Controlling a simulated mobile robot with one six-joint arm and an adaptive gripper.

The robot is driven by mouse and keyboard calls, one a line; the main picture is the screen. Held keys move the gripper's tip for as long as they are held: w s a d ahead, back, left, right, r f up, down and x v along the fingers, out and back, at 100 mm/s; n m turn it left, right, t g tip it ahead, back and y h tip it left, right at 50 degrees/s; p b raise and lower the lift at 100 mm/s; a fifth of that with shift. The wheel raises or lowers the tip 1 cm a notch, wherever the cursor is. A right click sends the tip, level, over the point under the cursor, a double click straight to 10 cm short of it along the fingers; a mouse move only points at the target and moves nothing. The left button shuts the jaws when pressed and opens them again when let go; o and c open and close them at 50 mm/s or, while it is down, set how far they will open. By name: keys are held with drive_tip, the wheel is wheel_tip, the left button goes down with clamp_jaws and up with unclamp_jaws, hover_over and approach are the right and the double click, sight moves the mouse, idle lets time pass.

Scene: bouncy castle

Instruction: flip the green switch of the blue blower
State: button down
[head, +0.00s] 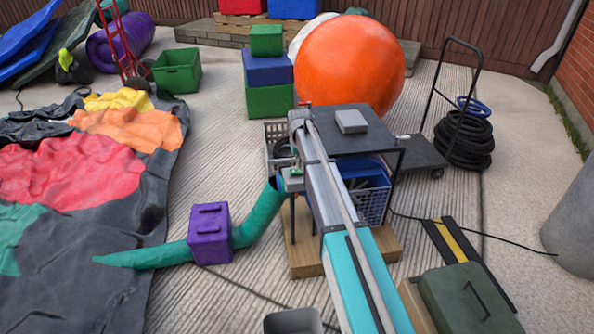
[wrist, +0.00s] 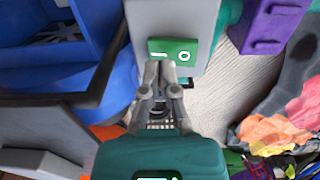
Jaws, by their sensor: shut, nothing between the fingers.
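The green switch (wrist: 172,51) shows in the wrist view, a rocker with a white line mark at left and a white ring at right. It sits on a light grey box (wrist: 165,18). The blue blower (wrist: 60,60) fills the left of that view; in the head view, blue casing (head: 368,168) shows under a dark table, partly hidden by my arm. My gripper (wrist: 167,72) is shut and empty, its fingertips at the switch's lower edge; I cannot tell if they touch. In the head view my gripper (head: 289,168) is small, beside the grey switch box (head: 292,184).
A teal tube (head: 160,256) runs left from the blower area past a purple block (head: 209,233). The dark table (head: 372,141) and a grey crate (head: 376,204) stand close to my arm. A crumpled bouncy castle (head: 75,185) lies at left. Concrete between is mostly clear.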

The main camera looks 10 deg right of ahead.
sight(299, 171)
drive_tip(key=shift+r+p, duration=2.5)
drive_tip(key=shift+r, duration=0.15)
